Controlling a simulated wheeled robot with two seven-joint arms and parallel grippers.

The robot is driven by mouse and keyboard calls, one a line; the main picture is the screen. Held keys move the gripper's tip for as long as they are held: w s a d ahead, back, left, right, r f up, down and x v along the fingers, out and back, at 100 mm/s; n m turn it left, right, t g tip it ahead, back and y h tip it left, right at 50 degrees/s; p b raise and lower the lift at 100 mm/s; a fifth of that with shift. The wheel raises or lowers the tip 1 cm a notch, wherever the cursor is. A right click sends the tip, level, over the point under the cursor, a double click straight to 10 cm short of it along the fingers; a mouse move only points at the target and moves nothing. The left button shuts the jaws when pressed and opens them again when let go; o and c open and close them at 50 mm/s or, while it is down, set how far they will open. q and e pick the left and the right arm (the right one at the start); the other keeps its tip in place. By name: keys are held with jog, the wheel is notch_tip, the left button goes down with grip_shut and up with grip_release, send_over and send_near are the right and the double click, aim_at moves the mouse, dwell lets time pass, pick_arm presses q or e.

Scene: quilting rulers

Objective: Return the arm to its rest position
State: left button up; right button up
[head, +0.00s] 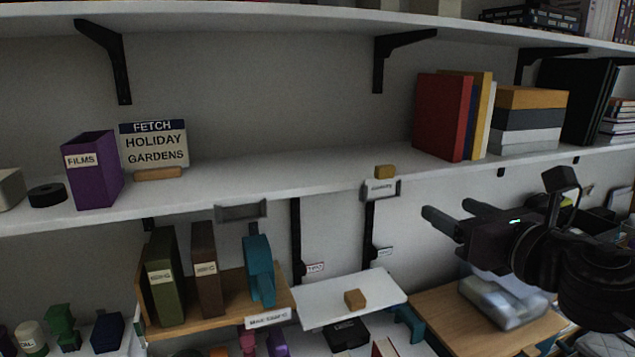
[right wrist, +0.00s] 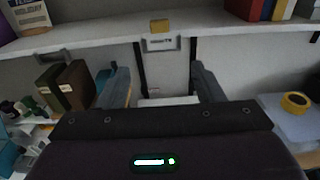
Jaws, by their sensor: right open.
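My right gripper (head: 448,218) is in the right half of the head view, in front of the shelf and below its board level. Its two dark fingers point left and stand apart, with nothing between them. In the right wrist view the open fingers (right wrist: 165,85) frame empty space below the shelf's front edge, beneath a labelled holder. My right arm (head: 580,265) reaches in from the right edge. My left gripper is in neither view.
The white shelf (head: 320,175) carries a purple FILMS box (head: 93,170), a sign (head: 154,145), a small tan block (head: 385,171) and upright books (head: 445,115). Below are a wooden book rack (head: 215,300), a white tilted board (head: 345,296) with a block, and a wooden table (head: 470,325).

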jog(key=s+a+f+m+g+h, duration=0.1)
jog(key=a+f+m+h, duration=0.15)
jog(key=f+m, duration=0.75)
jog(key=s+a+f+m+g+h, duration=0.1)
jog(key=a+f+m+g, duration=0.15)
jog(key=f+m, duration=0.7)
jog(key=s+d+f+m+g+h, duration=0.3)
jog(key=s+f+m+g, duration=0.6)
jog(key=s+f+m, duration=1.1)
notch_tip(320, 180, down, 30)
jog(key=d+r+n+g, duration=0.1)
jog(key=n+g, duration=0.1)
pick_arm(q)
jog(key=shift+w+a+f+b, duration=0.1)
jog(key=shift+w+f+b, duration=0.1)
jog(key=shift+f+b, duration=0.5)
pick_arm(e)
jog(key=s+d+f, duration=0.2)
jog(key=s+f, duration=0.8)
jog(key=s+d+f, duration=0.2)
jog(key=s+f, duration=0.8)
jog(key=f, duration=0.1)
jog(key=shift+s+f+g, duration=0.25)
jog(key=shift+s+g, duration=0.1)
jog(key=shift+g, duration=0.1)
